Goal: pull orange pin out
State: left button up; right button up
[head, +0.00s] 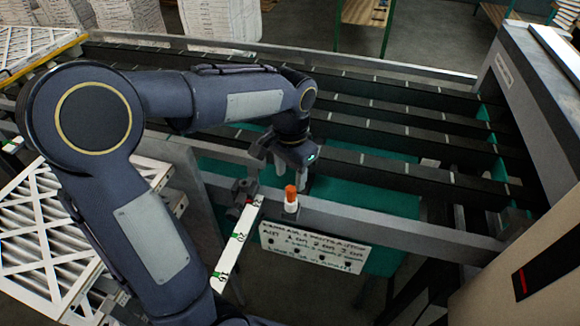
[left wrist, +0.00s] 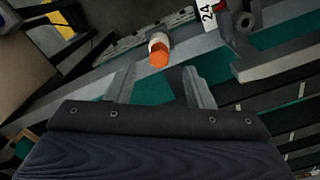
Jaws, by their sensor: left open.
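The orange pin (head: 290,190) stands upright in a white collar (head: 291,205) on the near metal rail of the conveyor. In the left wrist view the orange pin (left wrist: 159,56) and its white collar (left wrist: 158,39) are just beyond the fingertips. My left gripper (head: 280,180) is beside the pin and a little behind it, apart from it. In the left wrist view my left gripper (left wrist: 158,75) is open and empty, its two fingers spread to either side below the pin. My right gripper is not in view.
A white sign (head: 314,248) with writing hangs below the pin on the rail. A white measuring strip (head: 237,244) with numbers and a dark bracket (head: 243,190) are just left of the pin. Dark conveyor rails (head: 400,150) run behind. A grey cabinet (head: 535,100) stands at the right.

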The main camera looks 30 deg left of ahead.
aim_at(290, 189)
pick_arm(q)
jog(key=shift+s+f, duration=0.15)
jog(key=shift+f, duration=2.6)
jog(key=shift+c, duration=0.4)
grip_shut()
jog(key=shift+r, duration=0.1)
jog(key=shift+r, duration=0.1)
jog(key=shift+r+p, duration=2.8)
jog(key=shift+r, duration=0.25)
